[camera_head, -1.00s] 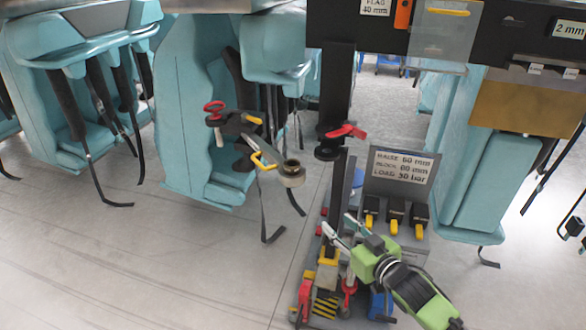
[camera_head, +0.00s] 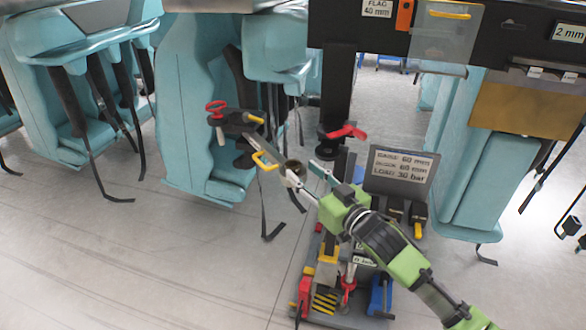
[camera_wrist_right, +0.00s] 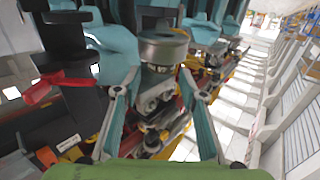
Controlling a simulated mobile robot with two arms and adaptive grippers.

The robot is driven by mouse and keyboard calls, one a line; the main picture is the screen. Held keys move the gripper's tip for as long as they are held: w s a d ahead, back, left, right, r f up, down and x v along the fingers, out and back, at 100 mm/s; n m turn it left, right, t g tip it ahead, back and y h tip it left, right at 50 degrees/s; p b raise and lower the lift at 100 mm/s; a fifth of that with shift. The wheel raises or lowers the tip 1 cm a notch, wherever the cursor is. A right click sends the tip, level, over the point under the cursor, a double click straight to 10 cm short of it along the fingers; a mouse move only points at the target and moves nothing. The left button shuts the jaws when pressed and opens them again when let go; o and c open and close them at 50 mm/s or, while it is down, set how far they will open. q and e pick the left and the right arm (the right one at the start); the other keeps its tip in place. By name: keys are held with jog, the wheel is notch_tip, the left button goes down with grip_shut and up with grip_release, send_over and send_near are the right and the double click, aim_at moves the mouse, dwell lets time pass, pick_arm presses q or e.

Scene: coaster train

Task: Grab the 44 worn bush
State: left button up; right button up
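The bush (camera_head: 293,165) is a short greyish ring with a dark bore, at the end of a dark bracket (camera_head: 236,123) with red and yellow handles. I cannot read a number on it. In the right wrist view the bush (camera_wrist_right: 162,46) is a round metal cylinder at upper middle, beyond the fingertips. My right gripper (camera_head: 308,175) reaches up from the lower right, close beside the bush. Its fingers are apart in the wrist view (camera_wrist_right: 152,84), with nothing clearly held between them. One fingertip partly hides the bush in the head view. My left gripper is not in view.
A black column (camera_head: 336,90) with a red handle (camera_head: 347,131) stands just right of the bush. A sign (camera_head: 402,165) and a tool stand (camera_head: 345,318) are below and right. Teal seats (camera_head: 190,110) hang behind. The floor at lower left is clear.

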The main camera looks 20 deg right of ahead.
aim_at(296, 168)
jog(key=shift+w+a+r+p, duration=0.15)
jog(key=shift+w+a+p, duration=0.15)
jog(key=shift+w, duration=0.2)
jog(key=p+x, duration=0.1)
jog(key=x, duration=0.2)
jog(key=shift+w+a, duration=0.15)
jog(key=shift+a, duration=0.15)
jog(key=shift+w+a, duration=0.1)
jog(key=shift+w, duration=0.3)
